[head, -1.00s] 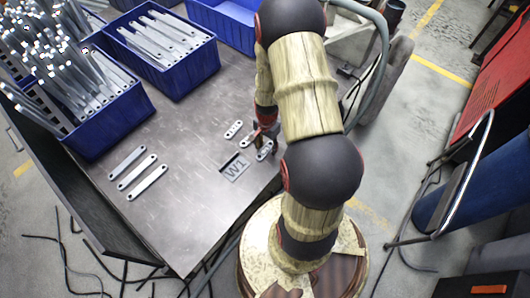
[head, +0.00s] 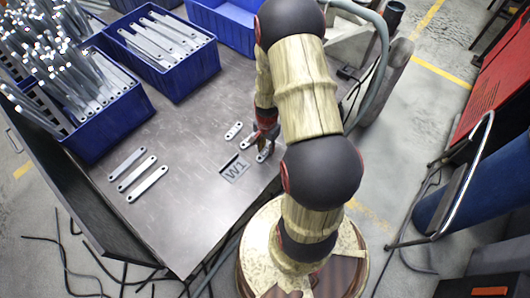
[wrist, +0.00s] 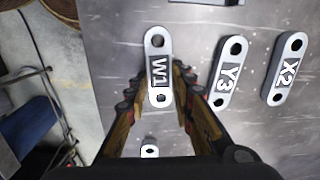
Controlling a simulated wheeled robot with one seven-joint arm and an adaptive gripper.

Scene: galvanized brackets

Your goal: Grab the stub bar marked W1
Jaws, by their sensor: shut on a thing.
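The stub bar marked W1 (wrist: 157,68) is a short grey metal bar with rounded ends, a hole at each end and a dark label. In the wrist view it lies between the fingers of my gripper (wrist: 158,82), which is shut on it, one finger along each long side. In the head view the bar (head: 264,154) is partly hidden beneath my gripper (head: 266,145), near the table's right edge. It looks to be at table level; I cannot tell whether it touches the table.
Bars marked Y3 (wrist: 229,72) and X2 (wrist: 286,70) lie beside W1. A plate reading W1 (head: 234,169) lies on the table. Several longer bars (head: 137,172) lie at left. Blue bins (head: 112,128) stand behind, and the middle of the table is clear.

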